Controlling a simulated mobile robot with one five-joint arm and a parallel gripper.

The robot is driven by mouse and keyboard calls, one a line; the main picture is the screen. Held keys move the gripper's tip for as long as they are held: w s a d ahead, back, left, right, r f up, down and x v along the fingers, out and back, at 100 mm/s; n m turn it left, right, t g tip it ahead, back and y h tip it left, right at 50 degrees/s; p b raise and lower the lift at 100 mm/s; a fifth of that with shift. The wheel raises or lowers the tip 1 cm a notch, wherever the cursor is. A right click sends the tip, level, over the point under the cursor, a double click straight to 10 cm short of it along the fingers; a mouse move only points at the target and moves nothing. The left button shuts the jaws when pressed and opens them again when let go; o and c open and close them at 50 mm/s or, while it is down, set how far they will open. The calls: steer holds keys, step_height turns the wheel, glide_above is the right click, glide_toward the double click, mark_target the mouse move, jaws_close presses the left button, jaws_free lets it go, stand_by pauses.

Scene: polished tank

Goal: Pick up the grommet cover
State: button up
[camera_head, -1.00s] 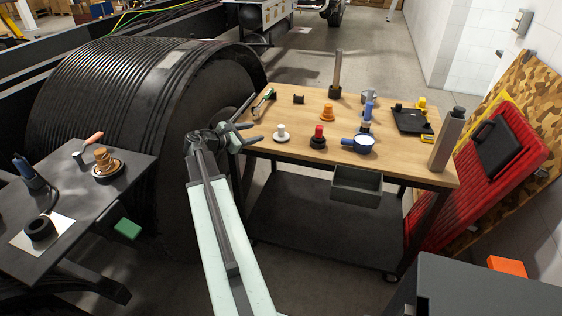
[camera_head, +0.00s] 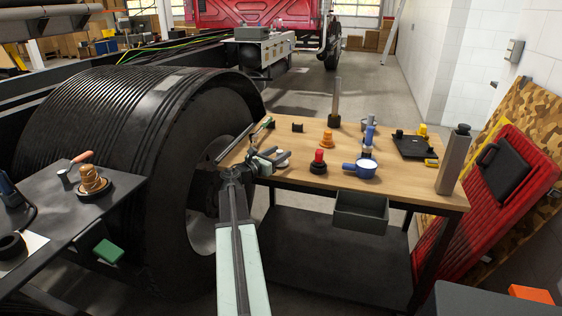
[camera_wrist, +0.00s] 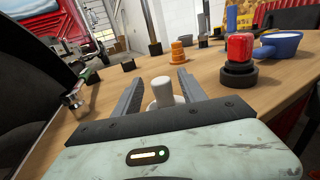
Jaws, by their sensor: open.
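No label marks the grommet cover; a white round piece with an upright knob (camera_wrist: 163,95) may be it, but I cannot tell for sure. It stands on the wooden bench top (camera_head: 330,180), between my two fingers in the wrist view, and its base is partly hidden by my gripper. My gripper (camera_head: 274,155) is open, low over the left part of the bench; its fingers also show in the wrist view (camera_wrist: 158,80). I see nothing held, and a gap shows beside the knob. In the head view my gripper mostly hides the white piece.
A red-topped black knob (camera_wrist: 239,60) and a blue cup (camera_wrist: 278,46) stand to the right. A small black block (camera_head: 297,127), an orange stepped plug (camera_head: 327,138) and a dark upright post (camera_head: 336,105) stand behind. A large tyre (camera_head: 150,130) borders the bench on the left.

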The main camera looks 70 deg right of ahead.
mark_target(282, 151)
steer(key=x, duration=0.3)
steer(key=shift+s+d, duration=0.15)
steer(key=shift+d, duration=0.05)
jaws_close()
steer(key=shift+r, duration=0.15)
